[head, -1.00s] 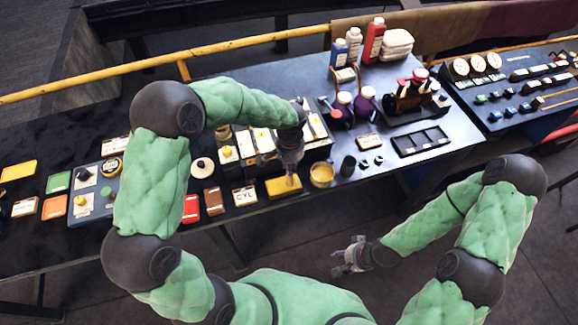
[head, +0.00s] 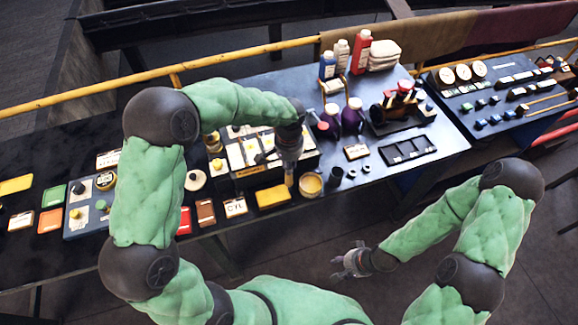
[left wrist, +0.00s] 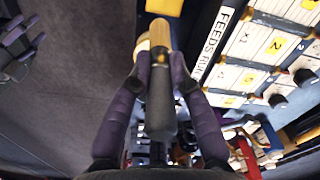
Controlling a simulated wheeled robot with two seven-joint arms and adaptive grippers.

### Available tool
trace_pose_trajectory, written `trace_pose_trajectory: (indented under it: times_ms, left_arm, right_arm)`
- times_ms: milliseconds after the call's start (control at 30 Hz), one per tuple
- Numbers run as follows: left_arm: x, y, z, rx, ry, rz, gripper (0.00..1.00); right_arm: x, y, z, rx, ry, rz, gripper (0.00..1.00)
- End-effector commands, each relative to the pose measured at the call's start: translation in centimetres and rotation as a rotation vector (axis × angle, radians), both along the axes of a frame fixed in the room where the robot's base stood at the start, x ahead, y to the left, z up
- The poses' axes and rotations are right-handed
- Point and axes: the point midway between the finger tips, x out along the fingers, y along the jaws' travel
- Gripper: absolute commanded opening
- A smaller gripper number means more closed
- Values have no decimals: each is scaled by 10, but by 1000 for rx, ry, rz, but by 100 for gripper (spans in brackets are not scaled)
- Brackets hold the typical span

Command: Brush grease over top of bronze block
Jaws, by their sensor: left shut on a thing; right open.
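The bronze block (head: 273,196) is a flat yellow-gold block near the front edge of the bench, left of the grease pot (head: 310,184), an open tub with yellow contents. My left gripper (head: 289,160) is shut on a brush (head: 289,178), held upright with its tip down. The tip appears close to the block's right end, on the pot's side; contact cannot be told. In the left wrist view the brush handle (left wrist: 160,105) is between the fingers, and a yellow surface (left wrist: 165,5), likely the block, shows beyond. My right gripper (head: 352,262) is open and empty, in front of the bench.
A labelled rack (head: 255,172) stands behind the block. A CYL card (head: 235,207) lies left of it. Small dark cylinders (head: 335,176) stand right of the pot. Bottles (head: 361,52), a small engine model (head: 398,105) and a dark compartment tray (head: 408,149) are farther right.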

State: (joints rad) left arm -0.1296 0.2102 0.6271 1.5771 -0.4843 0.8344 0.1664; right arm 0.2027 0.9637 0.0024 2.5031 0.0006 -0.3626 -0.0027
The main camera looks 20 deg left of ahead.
Motion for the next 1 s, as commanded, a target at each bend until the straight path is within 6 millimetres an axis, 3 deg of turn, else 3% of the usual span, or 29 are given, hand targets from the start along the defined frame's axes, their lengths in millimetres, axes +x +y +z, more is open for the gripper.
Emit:
trace_pose_trajectory:
  times_ms: [233,1000]
  left_arm:
    - [2,1,20,-1,-2,0,0]
    - [2,1,20,0,-1,0,0]
  right_arm:
    - [0,0,13,0,0,0,51]
    - [0,0,13,0,0,0,51]
